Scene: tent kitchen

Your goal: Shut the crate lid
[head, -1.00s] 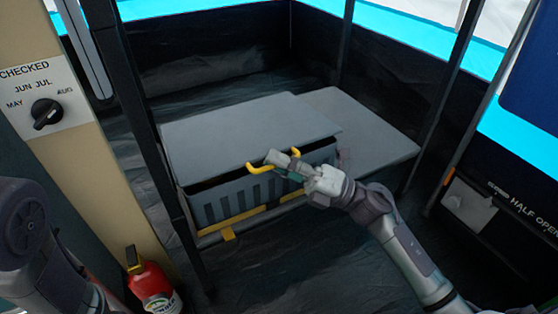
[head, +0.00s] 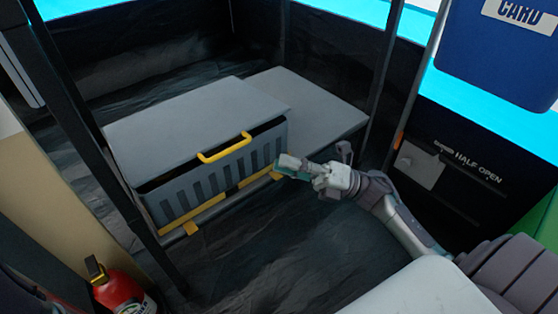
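The crate (head: 212,182) is a grey box with slatted sides and a yellow strip low on its front. Its flat grey lid (head: 185,120) lies over the top, with a dark gap along the front edge, so it stands slightly raised. A yellow handle (head: 224,149) sits on the lid's front edge. My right gripper (head: 287,168) is just right of the crate's front corner, apart from the handle and holding nothing that I can see. Its fingers are too small to tell open from shut. My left gripper is out of view.
A grey low platform (head: 318,120) lies behind and right of the crate. Dark tent poles (head: 384,85) stand around it. A red fire extinguisher (head: 122,292) is at the bottom left. Dark floor (head: 260,245) in front of the crate is clear.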

